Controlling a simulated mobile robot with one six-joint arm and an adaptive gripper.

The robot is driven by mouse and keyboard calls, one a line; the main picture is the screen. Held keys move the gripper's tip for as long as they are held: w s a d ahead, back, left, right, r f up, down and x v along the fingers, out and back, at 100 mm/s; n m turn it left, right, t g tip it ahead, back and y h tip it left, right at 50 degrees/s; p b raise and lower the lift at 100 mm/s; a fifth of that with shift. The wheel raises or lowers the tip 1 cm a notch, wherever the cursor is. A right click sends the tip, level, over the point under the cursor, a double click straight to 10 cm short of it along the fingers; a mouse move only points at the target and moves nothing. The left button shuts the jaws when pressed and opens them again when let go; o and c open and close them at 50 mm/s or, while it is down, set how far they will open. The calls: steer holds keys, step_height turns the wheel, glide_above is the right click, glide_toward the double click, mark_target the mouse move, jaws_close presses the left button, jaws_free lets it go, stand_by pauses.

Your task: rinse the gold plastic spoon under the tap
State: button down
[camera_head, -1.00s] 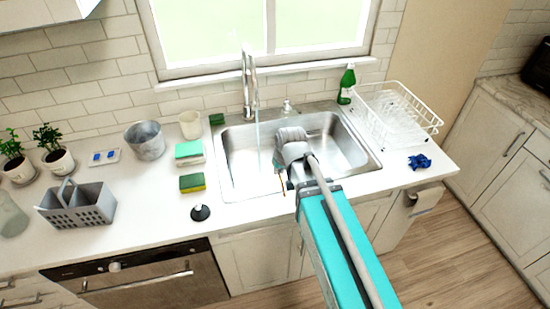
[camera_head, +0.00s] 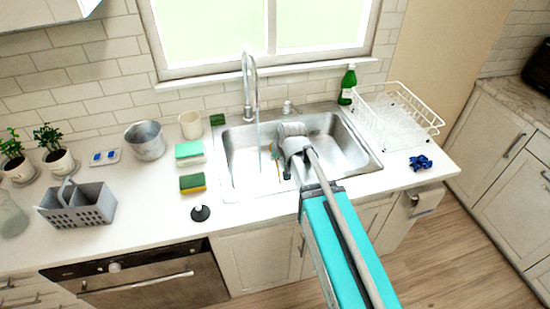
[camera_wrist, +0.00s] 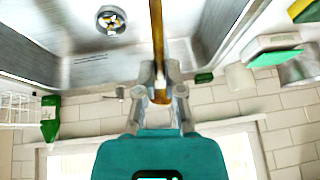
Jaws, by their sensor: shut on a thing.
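The gold spoon (camera_wrist: 156,35) is held by its handle in my gripper (camera_wrist: 160,92) in the wrist view, running out past the top edge of the picture, so its far end is out of sight. In the head view my gripper (camera_head: 279,166) is over the sink, mostly hidden by my arm, and the spoon shows only as a thin sliver at best. The silver tap (camera_head: 249,80) stands behind the sink with a thin stream of water (camera_head: 259,135) falling from it. My gripper is just right of and in front of the stream; I cannot tell whether the spoon touches the water.
The metal sink (camera_head: 232,183) has a drain (camera_wrist: 111,19). Sponges (camera_head: 192,183), a grey caddy (camera_head: 90,215) and a metal bucket (camera_head: 146,141) stand left. A white dish rack (camera_head: 425,115), a green bottle (camera_head: 347,84) and a blue cloth (camera_head: 420,163) are right.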

steer(key=w+a+f+b, duration=0.2)
steer(key=w+a, duration=0.4)
steer(key=w, duration=0.6)
steer(key=shift+f+b, duration=0.3)
steer(key=shift+f, duration=0.05)
stand_by(0.6)
steer(key=shift+a, duration=0.1)
steer(key=shift+s+d, duration=0.2)
steer(key=shift+d, duration=0.4)
stand_by(0.6)
steer(key=shift+s, duration=0.1)
stand_by(0.4)
steer(key=s+a, duration=0.1)
steer(key=s, duration=0.6)
steer(key=shift+s+a, duration=0.3)
steer(key=shift+a, duration=0.05)
stand_by(0.5)
steer(key=shift+s+r, duration=0.1)
stand_by(1.5)
steer(key=s+a+r+p, duration=0.1)
steer(key=s+r+p, duration=0.3)
steer(key=shift+s, duration=0.35)
stand_by(0.3)
